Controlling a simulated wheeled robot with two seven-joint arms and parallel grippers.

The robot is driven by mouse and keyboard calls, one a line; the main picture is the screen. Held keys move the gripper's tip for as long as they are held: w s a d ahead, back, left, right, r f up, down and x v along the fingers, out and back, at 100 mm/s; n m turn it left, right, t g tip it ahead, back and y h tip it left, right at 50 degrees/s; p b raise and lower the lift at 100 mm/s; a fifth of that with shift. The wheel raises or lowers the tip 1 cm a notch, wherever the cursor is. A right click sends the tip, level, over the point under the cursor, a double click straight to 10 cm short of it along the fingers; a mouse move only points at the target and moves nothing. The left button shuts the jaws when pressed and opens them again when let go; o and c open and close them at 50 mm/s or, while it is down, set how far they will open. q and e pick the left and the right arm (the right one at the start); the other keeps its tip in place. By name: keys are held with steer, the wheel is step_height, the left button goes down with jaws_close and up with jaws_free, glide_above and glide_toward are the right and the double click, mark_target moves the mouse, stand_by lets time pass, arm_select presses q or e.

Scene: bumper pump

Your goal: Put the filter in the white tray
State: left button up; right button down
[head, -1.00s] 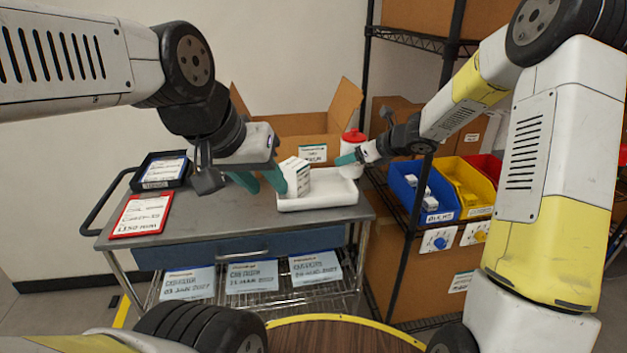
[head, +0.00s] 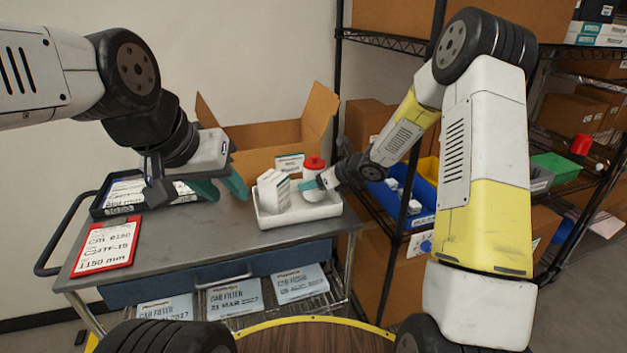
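The white tray (head: 328,212) sits at the right end of the grey cart top. A white box-like block (head: 271,192) with faint print stands in its left part. A white canister with a red cap (head: 314,167) is upright at the tray's right part; whether its base touches the tray is hidden. No label says which of these is the filter. My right gripper (head: 307,184) reaches in from the right with a teal finger against the canister and appears shut on it; the other finger is hidden. My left gripper (head: 222,187) is open and empty, left of the block.
A cardboard box (head: 255,137) stands open behind the tray. A black tray (head: 120,198) and a red-framed card (head: 106,245) lie at the cart's left. Blue and yellow bins (head: 427,171) sit on the right shelving. The middle of the cart top is clear.

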steer(key=shift+f, duration=0.9)
steer(key=shift+f, duration=0.1)
steer(key=shift+c, duration=1.6)
jaws_free()
